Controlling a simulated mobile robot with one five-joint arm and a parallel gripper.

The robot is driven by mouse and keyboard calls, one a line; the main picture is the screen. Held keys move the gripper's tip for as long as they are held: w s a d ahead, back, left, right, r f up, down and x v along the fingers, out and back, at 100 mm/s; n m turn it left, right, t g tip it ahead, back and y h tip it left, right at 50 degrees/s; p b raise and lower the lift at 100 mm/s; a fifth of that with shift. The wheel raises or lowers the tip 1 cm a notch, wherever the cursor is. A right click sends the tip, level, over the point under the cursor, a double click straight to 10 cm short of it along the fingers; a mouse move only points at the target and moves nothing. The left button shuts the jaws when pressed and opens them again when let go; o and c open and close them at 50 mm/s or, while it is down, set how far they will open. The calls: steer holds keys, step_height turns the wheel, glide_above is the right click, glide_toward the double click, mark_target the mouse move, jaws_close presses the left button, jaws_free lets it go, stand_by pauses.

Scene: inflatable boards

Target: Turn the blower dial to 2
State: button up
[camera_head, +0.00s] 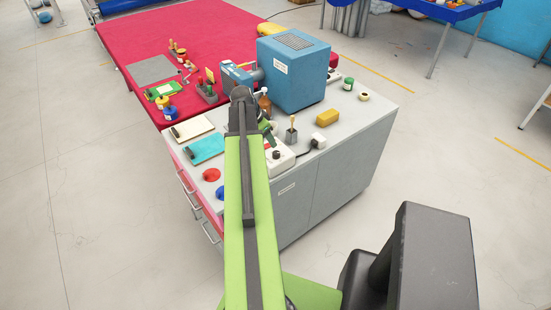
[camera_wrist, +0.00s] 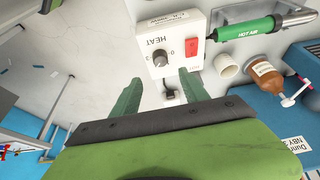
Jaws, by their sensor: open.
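The blower's white control box (camera_wrist: 168,45) shows in the wrist view, with the word HEAT upside down on it. Its dark round dial (camera_wrist: 160,58) has small marks beside it, too small to read fully. A red switch (camera_wrist: 191,47) sits right of the dial. My gripper (camera_wrist: 161,90) is open and empty, its two green fingers apart, with the dial beyond their tips. In the head view the control box (camera_head: 283,163) is partly hidden by my arm. The green hot-air tool (camera_wrist: 243,28) lies beside the box.
A white roll (camera_wrist: 227,65), a brown bottle (camera_wrist: 267,73) and a blue machine (camera_wrist: 300,145) stand to the right in the wrist view. In the head view, a yellow block (camera_head: 327,117) and a brush holder (camera_head: 291,136) share the grey cabinet top (camera_head: 352,133).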

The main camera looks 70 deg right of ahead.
mark_target(276, 153)
steer(key=b+x, duration=0.8)
steer(key=x, duration=0.3)
steer(key=shift+w+a, duration=0.1)
steer(key=shift+r, duration=0.1)
jaws_close()
